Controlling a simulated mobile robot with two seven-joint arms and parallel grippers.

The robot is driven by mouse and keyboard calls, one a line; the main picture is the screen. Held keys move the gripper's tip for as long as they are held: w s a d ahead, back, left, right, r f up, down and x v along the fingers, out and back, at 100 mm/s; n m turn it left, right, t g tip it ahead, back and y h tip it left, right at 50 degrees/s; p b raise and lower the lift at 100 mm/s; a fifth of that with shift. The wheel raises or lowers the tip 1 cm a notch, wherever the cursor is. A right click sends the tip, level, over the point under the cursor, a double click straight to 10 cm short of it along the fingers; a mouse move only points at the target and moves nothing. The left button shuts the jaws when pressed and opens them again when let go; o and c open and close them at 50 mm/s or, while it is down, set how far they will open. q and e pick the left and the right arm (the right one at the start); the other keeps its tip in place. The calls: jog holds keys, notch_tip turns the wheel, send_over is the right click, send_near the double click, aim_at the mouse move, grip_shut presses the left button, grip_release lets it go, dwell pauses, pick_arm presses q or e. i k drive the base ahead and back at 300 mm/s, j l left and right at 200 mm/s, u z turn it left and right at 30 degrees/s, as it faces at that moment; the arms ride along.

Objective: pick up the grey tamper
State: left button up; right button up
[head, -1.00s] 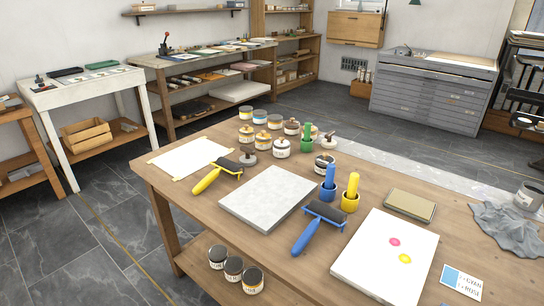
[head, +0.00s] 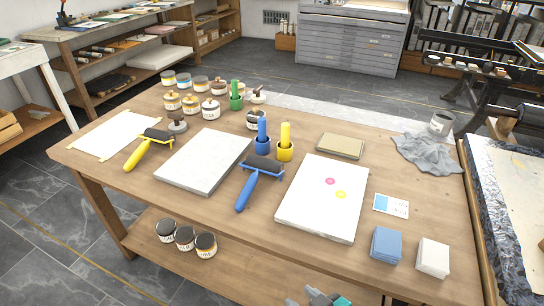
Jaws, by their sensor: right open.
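My right gripper (head: 320,299) shows only in part at the bottom edge, grey with a teal piece. It is open, low in front of the table and far from the tamper. My left gripper is not in view.
A blue roller (head: 255,180), blue and yellow cups (head: 285,149) and a white slab (head: 322,200) lie to the right. A white sheet (head: 114,134) lies left. A press bed (head: 515,200) flanks the table's right end.

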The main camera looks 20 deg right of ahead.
aim_at(178, 127)
jog(key=i+j+z, duration=0.1)
jog(key=z, duration=1.2)
jog(key=j+z, duration=0.4)
jog(key=k+j+z, duration=0.1)
jog(key=j+z, duration=0.25)
jog(key=k+j+z, duration=0.1)
jog(key=j, duration=0.25)
jog(key=k+j+z, duration=0.15)
jog(key=j, duration=0.15)
jog(key=j+z, duration=0.1)
jog(key=j, duration=0.25)
jog(key=k+j, duration=0.15)
jog(key=j, duration=0.2)
jog(key=k+j, duration=0.2)
jog(key=j, duration=0.2)
